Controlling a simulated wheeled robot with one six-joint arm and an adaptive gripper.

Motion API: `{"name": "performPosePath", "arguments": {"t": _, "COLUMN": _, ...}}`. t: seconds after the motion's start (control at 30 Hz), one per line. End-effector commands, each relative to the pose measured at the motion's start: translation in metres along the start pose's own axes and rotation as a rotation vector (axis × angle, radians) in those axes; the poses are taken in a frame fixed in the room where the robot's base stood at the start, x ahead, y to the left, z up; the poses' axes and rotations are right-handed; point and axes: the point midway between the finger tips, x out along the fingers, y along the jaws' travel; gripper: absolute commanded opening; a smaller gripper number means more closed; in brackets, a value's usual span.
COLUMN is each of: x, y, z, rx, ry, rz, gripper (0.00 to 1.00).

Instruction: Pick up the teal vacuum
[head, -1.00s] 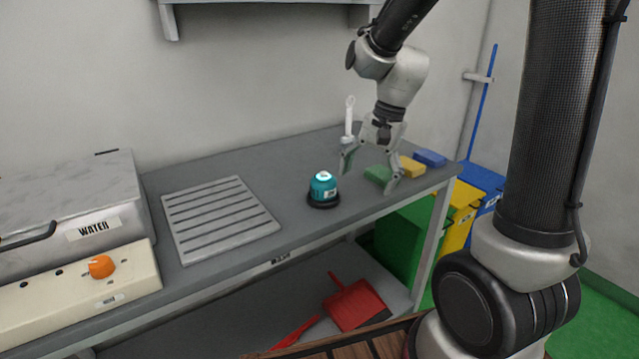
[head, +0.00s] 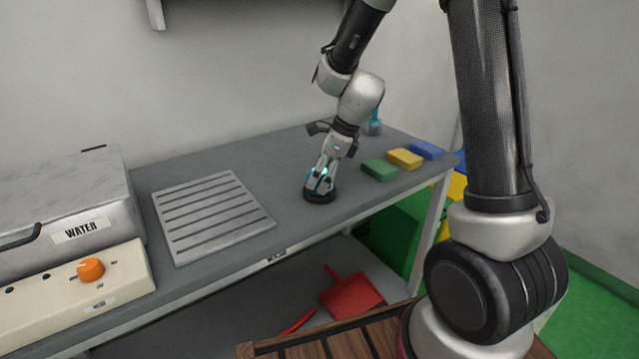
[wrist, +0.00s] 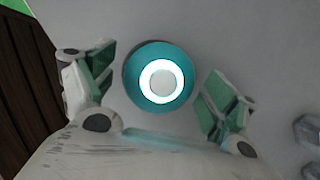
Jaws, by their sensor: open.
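The teal vacuum (head: 318,194) is a small round unit with a dark base and a glowing white ring on top. It stands upright on the grey table (head: 290,225), right of the slatted rack. My gripper (head: 320,178) is directly above and around it, with a finger on each side, hiding much of its body in the head view. In the wrist view the vacuum (wrist: 160,82) lies between the two open fingers of my gripper (wrist: 160,95), with a visible gap on both sides. The fingers do not appear to touch it.
Green (head: 380,169), yellow (head: 405,158) and blue (head: 427,150) blocks lie to its right. A slatted rack (head: 212,215) and the water bath (head: 65,205) stand left. A teal-based item (head: 373,127) stands behind my gripper. A red dustpan (head: 350,290) lies below.

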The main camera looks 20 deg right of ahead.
Motion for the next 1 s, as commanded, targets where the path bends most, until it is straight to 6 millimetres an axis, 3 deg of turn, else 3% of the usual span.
{"name": "performPosePath", "arguments": {"t": 0.1, "x": 0.010, "y": 0.000, "z": 0.000, "rx": -0.002, "ry": 0.001, "rz": 0.001, "gripper": 0.87}}
{"name": "performPosePath", "arguments": {"t": 0.33, "x": 0.011, "y": 0.000, "z": 0.000, "rx": -0.002, "ry": 0.000, "rz": 0.000, "gripper": 0.87}}
{"name": "performPosePath", "arguments": {"t": 0.63, "x": 0.011, "y": 0.000, "z": 0.000, "rx": -0.002, "ry": 0.000, "rz": 0.000, "gripper": 0.32}}
{"name": "performPosePath", "arguments": {"t": 0.87, "x": 0.010, "y": 0.000, "z": 0.000, "rx": -0.002, "ry": 0.000, "rz": 0.000, "gripper": 0.31}}
{"name": "performPosePath", "arguments": {"t": 1.0, "x": -0.001, "y": 0.000, "z": 0.006, "rx": -0.003, "ry": -0.002, "rz": -0.001, "gripper": 0.31}}
